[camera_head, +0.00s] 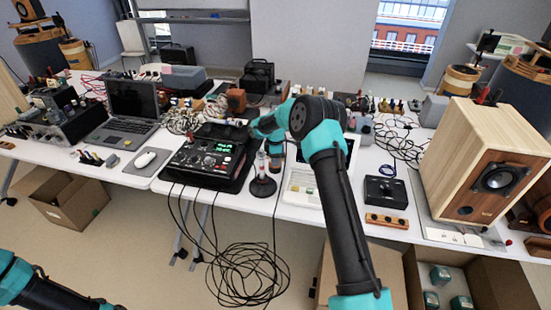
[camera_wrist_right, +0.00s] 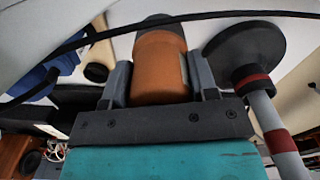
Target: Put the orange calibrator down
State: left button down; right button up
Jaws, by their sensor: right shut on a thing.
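The orange calibrator (camera_wrist_right: 162,68) is a short orange cylinder with a dark grey end. In the right wrist view it sits between the two grey fingers of my right gripper (camera_wrist_right: 160,84), which is shut on it. In the head view my right gripper (camera_head: 274,143) points down over the table, just right of the black meter unit, and the calibrator shows small beneath it. I cannot tell whether the calibrator touches the table.
A stand with a red-and-white post and round black base (camera_head: 263,187) is close beside the gripper; its base also shows in the wrist view (camera_wrist_right: 244,52). The black meter unit (camera_head: 207,160) is left, a pale device (camera_head: 301,187) right. Cables hang off the front edge.

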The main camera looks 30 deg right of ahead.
jog(key=shift+f, duration=0.15)
jog(key=o, duration=1.1)
notch_tip(320, 180, up, 12)
jog(key=shift+r, duration=0.15)
dwell(0.4)
